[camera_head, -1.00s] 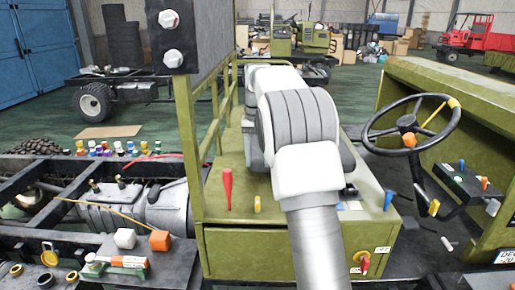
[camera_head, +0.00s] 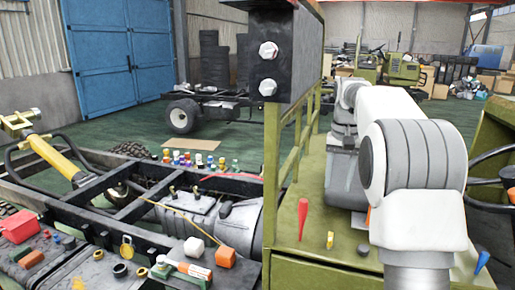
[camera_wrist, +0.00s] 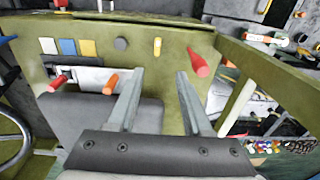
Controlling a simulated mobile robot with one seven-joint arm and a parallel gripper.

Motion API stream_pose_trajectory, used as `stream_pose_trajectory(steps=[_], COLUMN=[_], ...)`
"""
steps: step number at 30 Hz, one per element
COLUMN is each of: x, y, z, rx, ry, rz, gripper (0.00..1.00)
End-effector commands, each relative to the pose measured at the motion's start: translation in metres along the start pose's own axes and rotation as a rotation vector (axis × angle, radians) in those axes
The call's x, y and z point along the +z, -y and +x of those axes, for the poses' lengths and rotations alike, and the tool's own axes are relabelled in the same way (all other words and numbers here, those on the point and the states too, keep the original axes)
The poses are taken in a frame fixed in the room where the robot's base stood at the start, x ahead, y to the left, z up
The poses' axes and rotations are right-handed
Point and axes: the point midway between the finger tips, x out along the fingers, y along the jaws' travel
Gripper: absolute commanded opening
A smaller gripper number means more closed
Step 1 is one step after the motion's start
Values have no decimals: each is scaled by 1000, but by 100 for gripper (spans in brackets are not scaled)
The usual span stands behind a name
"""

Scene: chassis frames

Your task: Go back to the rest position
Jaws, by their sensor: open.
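My gripper (camera_wrist: 159,80) shows in the wrist view with its two grey fingers apart and nothing between them. It is over the green vehicle platform (camera_wrist: 215,43), and a red-handled tool (camera_wrist: 198,63) lies just beyond the right fingertip. A small yellow piece (camera_wrist: 157,46) is ahead between the fingers. In the head view, my white and grey arm fills the right side and my gripper is hidden. The red tool (camera_head: 302,217) and yellow piece (camera_head: 330,240) show there left of my arm.
A green railing (camera_head: 272,170) and dark box (camera_head: 285,50) stand beside the platform. A blue lever (camera_head: 482,262) is at right. Open floor lies behind.

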Motion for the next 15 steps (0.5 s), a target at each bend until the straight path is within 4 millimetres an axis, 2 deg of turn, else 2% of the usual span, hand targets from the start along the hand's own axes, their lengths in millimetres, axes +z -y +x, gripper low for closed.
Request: stream_pose_trajectory(steps=[1, 6, 10, 15], x=[12, 58, 96, 148], y=[1, 4, 5, 4], z=[-12, -39, -52, -60], rx=[-8, -31, -47, -63], ry=[-19, -81, -130, -194], rz=[-12, -62, -103, -158], gripper=[50, 50, 50, 50])
